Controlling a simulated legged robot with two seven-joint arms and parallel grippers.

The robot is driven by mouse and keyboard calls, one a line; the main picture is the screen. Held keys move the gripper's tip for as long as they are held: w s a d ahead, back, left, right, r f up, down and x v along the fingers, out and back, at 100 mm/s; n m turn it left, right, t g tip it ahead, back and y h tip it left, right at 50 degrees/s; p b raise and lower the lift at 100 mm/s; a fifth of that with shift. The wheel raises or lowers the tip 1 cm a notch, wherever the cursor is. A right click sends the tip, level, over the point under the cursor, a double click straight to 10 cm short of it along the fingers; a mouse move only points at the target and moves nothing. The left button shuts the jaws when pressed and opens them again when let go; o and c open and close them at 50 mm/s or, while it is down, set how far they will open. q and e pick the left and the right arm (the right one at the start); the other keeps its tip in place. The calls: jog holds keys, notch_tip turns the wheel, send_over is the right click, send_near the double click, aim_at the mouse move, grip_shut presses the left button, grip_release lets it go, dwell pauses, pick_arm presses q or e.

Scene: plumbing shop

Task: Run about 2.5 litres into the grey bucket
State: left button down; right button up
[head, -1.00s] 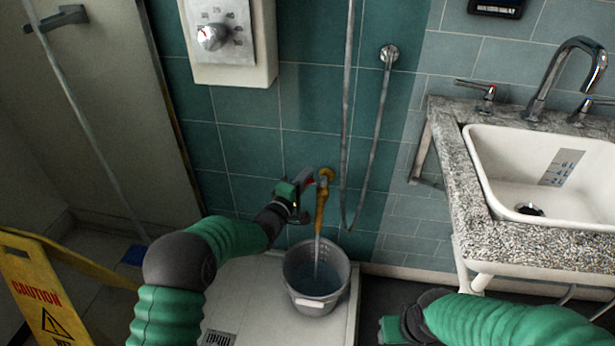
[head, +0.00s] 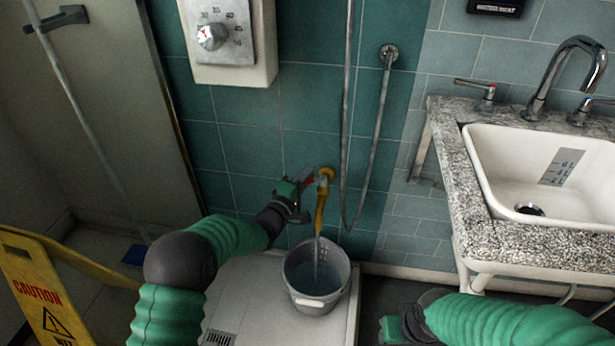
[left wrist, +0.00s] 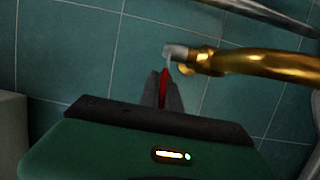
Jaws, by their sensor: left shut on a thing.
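The grey bucket (head: 335,296) stands upright on the white shower tray, under the brass tap (head: 322,200). A stream of water (head: 316,256) runs from the tap into the bucket, and water (head: 314,278) covers its bottom part. I cannot read a level mark inside it. My left gripper (head: 303,188) is shut on the tap's red lever (head: 309,182). The lever shows in the left wrist view (left wrist: 163,86) between the fingers, beside the brass tap (left wrist: 250,62). My right gripper (head: 390,330) is low at the bottom of the head view; its fingers are not clear.
A hose (head: 346,120) hangs behind the tap. A yellow caution sign (head: 42,295) stands at left. A dial box (head: 228,62) is on the wall. A drain (head: 218,338) is in the tray.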

pick_arm(q)
jog(key=shift+s+d+f, duration=0.15)
jog(key=shift+d+f, duration=0.1)
jog(key=m+g+h+p, duration=0.1)
jog(key=m+g+h, duration=0.1)
jog(key=w+m+g+h+p, duration=0.1)
jog(key=m+g+h, duration=0.1)
jog(key=w+m+g+h+p, duration=0.1)
jog(key=g+h, duration=0.1)
jog(key=shift+w+d+r+m+h, duration=0.1)
jog(key=shift+d+m+h, duration=0.2)
jog(key=shift+d+m, duration=0.1)
jog(key=c, duration=1.6)
grip_release()
jog(key=shift+a, duration=0.1)
jog(key=shift+o, duration=0.2)
